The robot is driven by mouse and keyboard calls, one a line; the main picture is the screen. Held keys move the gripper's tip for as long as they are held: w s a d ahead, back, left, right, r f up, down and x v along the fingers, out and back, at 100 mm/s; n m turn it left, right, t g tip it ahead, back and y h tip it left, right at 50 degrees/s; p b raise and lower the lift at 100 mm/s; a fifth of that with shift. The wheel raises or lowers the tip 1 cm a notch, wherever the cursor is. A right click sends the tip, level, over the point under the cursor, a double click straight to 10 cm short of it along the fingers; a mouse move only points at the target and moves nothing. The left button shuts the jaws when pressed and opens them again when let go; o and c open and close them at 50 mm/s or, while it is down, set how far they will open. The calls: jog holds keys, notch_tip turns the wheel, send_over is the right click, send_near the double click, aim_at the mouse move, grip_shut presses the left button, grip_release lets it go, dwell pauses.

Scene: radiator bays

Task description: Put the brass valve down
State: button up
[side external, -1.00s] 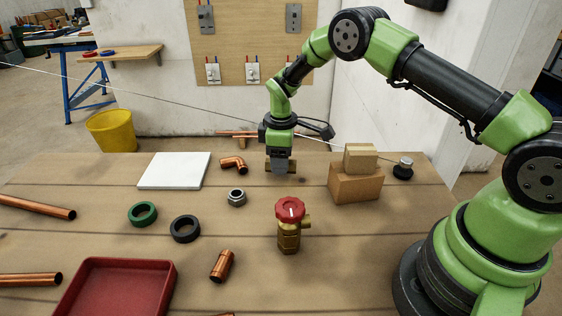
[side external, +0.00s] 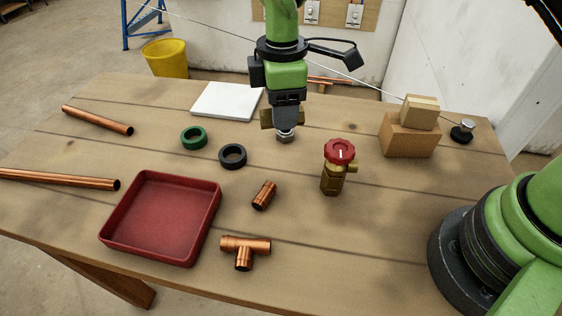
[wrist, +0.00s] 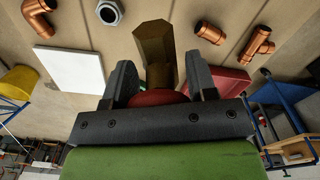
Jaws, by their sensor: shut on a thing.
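My gripper (side external: 286,118) is shut on the brass valve (wrist: 155,45). In the wrist view its six-sided brass body sticks out beyond the jaws (wrist: 160,85), and a red part shows between them. In the side view only a little brass shows at the jaws, which hide the rest. I cannot tell the exact gap to the table. A second brass valve with a red handwheel (side external: 338,165) stands upright on the table, to the right of my gripper and apart from it.
A steel nut (side external: 285,138) shows just below the jaws. Black ring (side external: 232,156), green ring (side external: 193,138), copper coupling (side external: 264,195), copper tee (side external: 245,250), red tray (side external: 112,235) and white tile (side external: 226,100) lie around. Blocks (side external: 408,140) stand right. A copper elbow (wrist: 38,15) shows in the wrist view.

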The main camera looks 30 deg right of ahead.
jog(key=f, duration=0.3)
jog(key=a+f, duration=0.1)
jog(key=f, duration=0.1)
jog(key=shift+s+f, duration=0.1)
jog(key=shift+s, duration=0.2)
jog(key=shift+f, duration=2.4)
jog(key=shift+d+f, duration=0.1)
jog(key=o, duration=1.1)
jog(key=shift+o, duration=0.2)
notch_tip(320, 180, up, 12)
jog(key=shift+r, duration=0.2)
